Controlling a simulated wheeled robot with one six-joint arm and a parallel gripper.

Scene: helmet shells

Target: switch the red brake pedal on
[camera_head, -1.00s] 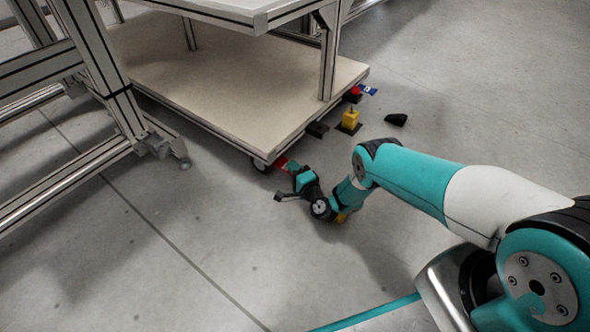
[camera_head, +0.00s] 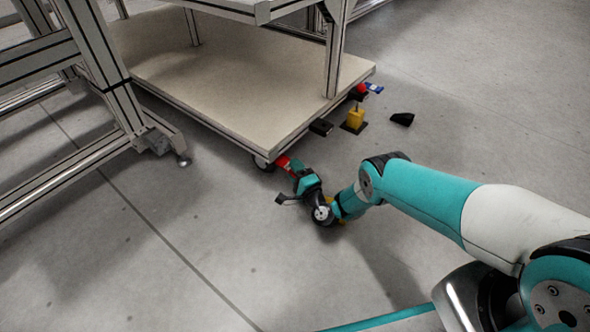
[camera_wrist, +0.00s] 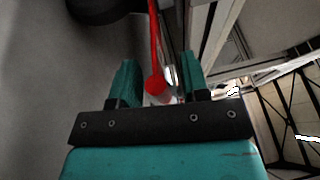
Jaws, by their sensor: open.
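The red brake pedal (camera_head: 283,161) shows in the head view as a small red piece under the front corner of the cart, by its caster. In the wrist view, a red bar with a rounded end, which looks like the brake pedal (camera_wrist: 154,84), reaches down from the top between the fingers. My gripper (camera_wrist: 158,78) is open, with one teal finger on each side of the bar. In the head view my gripper (camera_head: 296,168) is low near the floor, right at the pedal and partly covering it. I cannot tell whether it touches the pedal.
The cart's lower shelf (camera_head: 215,78) overhangs the pedal, with a dark caster (camera_head: 263,163) beneath its corner. A yellow block on a dark base (camera_head: 355,119), a red button (camera_head: 361,88) and a black object (camera_head: 402,119) lie to the right. Front-left floor is clear.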

